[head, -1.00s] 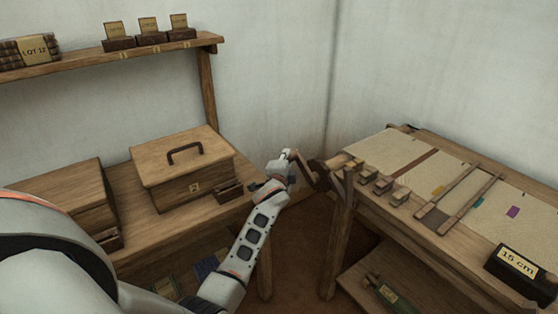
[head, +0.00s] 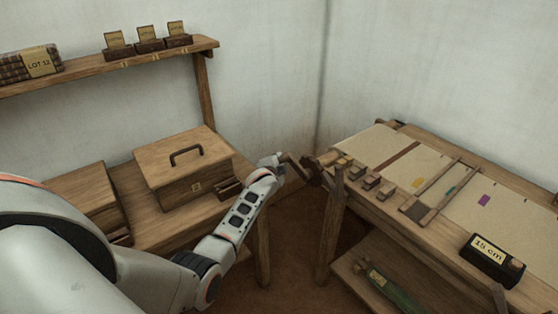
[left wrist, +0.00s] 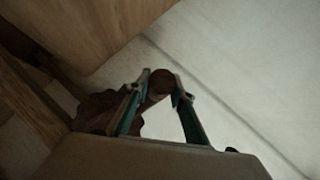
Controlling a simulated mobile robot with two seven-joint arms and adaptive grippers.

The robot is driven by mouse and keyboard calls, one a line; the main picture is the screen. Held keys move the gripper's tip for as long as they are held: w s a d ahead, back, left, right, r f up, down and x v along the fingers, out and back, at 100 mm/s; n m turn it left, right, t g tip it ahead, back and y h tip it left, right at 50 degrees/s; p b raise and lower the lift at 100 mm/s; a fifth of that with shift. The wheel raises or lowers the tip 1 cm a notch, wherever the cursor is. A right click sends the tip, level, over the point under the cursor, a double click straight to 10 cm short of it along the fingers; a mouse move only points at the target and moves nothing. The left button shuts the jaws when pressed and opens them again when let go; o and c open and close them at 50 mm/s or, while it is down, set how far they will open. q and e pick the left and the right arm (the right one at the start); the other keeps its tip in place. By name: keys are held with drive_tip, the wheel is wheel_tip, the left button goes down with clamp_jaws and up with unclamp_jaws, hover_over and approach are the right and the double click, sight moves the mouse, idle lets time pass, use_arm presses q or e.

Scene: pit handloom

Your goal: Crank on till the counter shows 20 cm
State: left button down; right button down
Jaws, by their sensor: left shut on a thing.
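The counter (head: 487,246) is a dark box at the front right of the loom, and its label reads 15 cm. The crank (head: 303,170) is a dark bent arm at the loom's near left corner, by the beam end. My left gripper (head: 279,163) is at the crank's outer end. In the left wrist view, my left gripper (left wrist: 159,88) is shut on the crank's round brown handle (left wrist: 162,79), which shows between the two fingertips. The cloth (head: 475,200) lies over the loom with coloured marks on it. My right gripper does not show.
A lidded wooden box (head: 182,170) stands on the left bench close behind my left arm. A shelf (head: 110,63) with small card blocks runs along the wall. Several small blocks (head: 372,181) sit on the loom's edge. A green object (head: 388,287) lies on the lower shelf.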

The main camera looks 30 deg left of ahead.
use_arm(q)
drive_tip(key=c, duration=1.7)
unclamp_jaws()
drive_tip(key=v, duration=1.2)
drive_tip(key=s+d+f+n+h, duration=0.1)
drive_tip(key=s+d+f, duration=0.4)
drive_tip(key=s, duration=0.6)
drive_tip(key=s+d+f+n+g+h, duration=0.1)
drive_tip(key=s+d+f+n+h, duration=0.1)
drive_tip(key=s+d+f, duration=0.4)
drive_tip(key=s+d+f+n+g+h, duration=0.1)
drive_tip(key=s+d+f+h, duration=0.3)
drive_tip(key=s+d, duration=0.5)
drive_tip(key=shift+s+d+f+n, duration=0.1)
drive_tip(key=shift+s+f+n, duration=0.2)
drive_tip(key=shift+s, duration=0.9)
drive_tip(key=shift+s+d+f+n, duration=0.15)
drive_tip(key=shift+s+f, duration=0.25)
drive_tip(key=shift+s, duration=0.75)
drive_tip(key=shift+s+d+f+n, duration=0.1)
drive_tip(key=shift+s+f+n, duration=0.2)
drive_tip(key=shift+s, duration=0.9)
